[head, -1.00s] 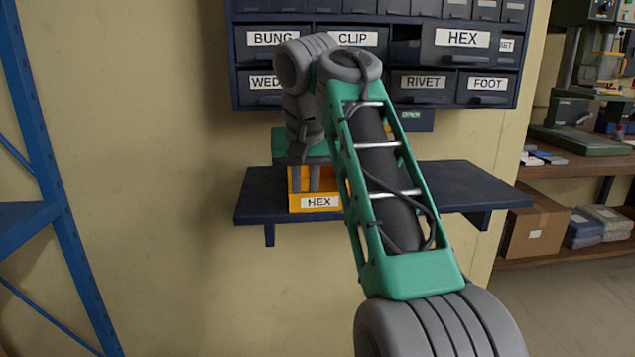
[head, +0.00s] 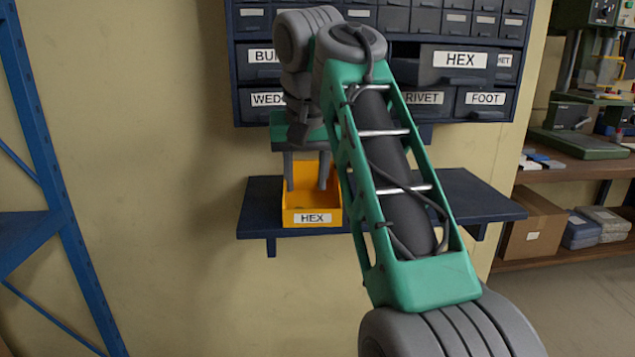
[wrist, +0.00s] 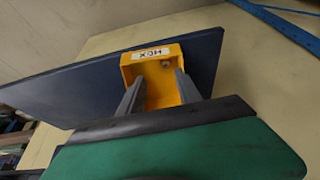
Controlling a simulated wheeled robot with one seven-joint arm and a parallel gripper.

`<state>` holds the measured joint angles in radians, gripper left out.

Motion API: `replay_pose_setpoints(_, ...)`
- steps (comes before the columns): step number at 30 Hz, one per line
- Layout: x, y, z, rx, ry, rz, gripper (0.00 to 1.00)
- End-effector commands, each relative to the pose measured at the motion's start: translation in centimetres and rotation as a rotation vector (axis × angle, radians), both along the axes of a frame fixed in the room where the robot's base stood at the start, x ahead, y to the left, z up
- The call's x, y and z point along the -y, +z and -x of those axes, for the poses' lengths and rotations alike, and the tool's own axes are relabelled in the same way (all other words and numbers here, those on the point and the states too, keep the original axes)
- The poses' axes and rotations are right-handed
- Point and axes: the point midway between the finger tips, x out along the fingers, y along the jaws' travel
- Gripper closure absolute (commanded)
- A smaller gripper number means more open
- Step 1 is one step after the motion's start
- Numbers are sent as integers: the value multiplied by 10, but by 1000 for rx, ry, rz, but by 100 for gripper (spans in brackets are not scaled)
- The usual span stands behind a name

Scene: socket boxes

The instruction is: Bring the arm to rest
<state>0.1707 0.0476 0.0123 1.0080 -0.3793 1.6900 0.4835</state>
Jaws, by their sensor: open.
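My gripper (head: 307,172) is open above the yellow bin labelled HEX (head: 312,218), its two fingers pointing down and apart. The bin sits on the dark shelf (head: 465,196) near its left end. Whether the fingertips are still just inside the bin's opening is hard to tell. My green arm hides part of the shelf and cabinet.
The drawer cabinet (head: 376,22) hangs on the wall just above the shelf; its HEX drawer (head: 458,62) sticks out. A blue rack (head: 50,190) stands at left. A workbench (head: 575,165) with a cardboard box (head: 532,229) below is at right. The wall between rack and shelf is clear.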

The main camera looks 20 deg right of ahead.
Motion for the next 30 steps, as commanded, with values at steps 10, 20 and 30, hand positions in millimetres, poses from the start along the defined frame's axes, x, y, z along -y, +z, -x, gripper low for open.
replay_pose_setpoints(10, -22, 24, 12, -24, 63, -38, 59)
replay_pose_setpoints(20, -65, -26, 97, -83, 235, -64, 59)
replay_pose_setpoints(30, -61, -90, 159, -110, 300, -13, 59)
